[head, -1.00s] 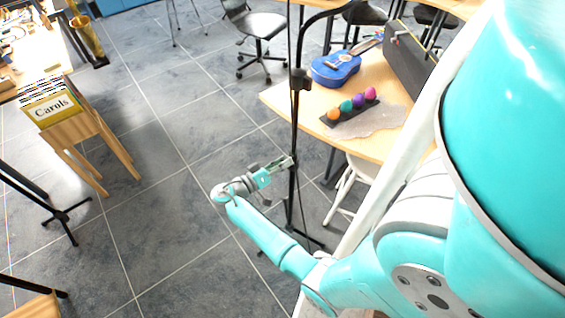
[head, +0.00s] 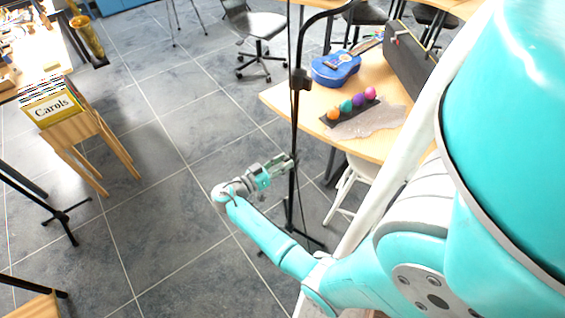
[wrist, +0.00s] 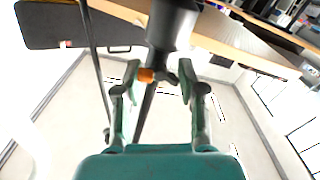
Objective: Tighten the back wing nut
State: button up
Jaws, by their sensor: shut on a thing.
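A tall black stand (head: 299,80) with a thin upright pole rises in the middle of the head view. My gripper (head: 284,163) is at this pole, well below its upper collar. In the wrist view, my gripper (wrist: 158,75) has one finger on either side of a small wing nut (wrist: 163,76) and is shut on it. The nut shows as a dark piece with an orange part at its left, beside the stand's thick black tube (wrist: 172,25). In the head view the fingers and pole hide the nut. How tight it is cannot be told.
A wooden table (head: 280,98) at the right holds a blue ukulele (head: 336,66), several coloured egg shapes (head: 358,100) and a black case (head: 408,58). A wooden rack (head: 88,133) with a "Carols" folder (head: 52,108) stands left.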

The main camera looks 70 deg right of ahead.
jog(key=o, duration=0.8)
jog(key=shift+a, duration=0.1)
jog(key=v, duration=1.2)
jog(key=shift+s, duration=0.1)
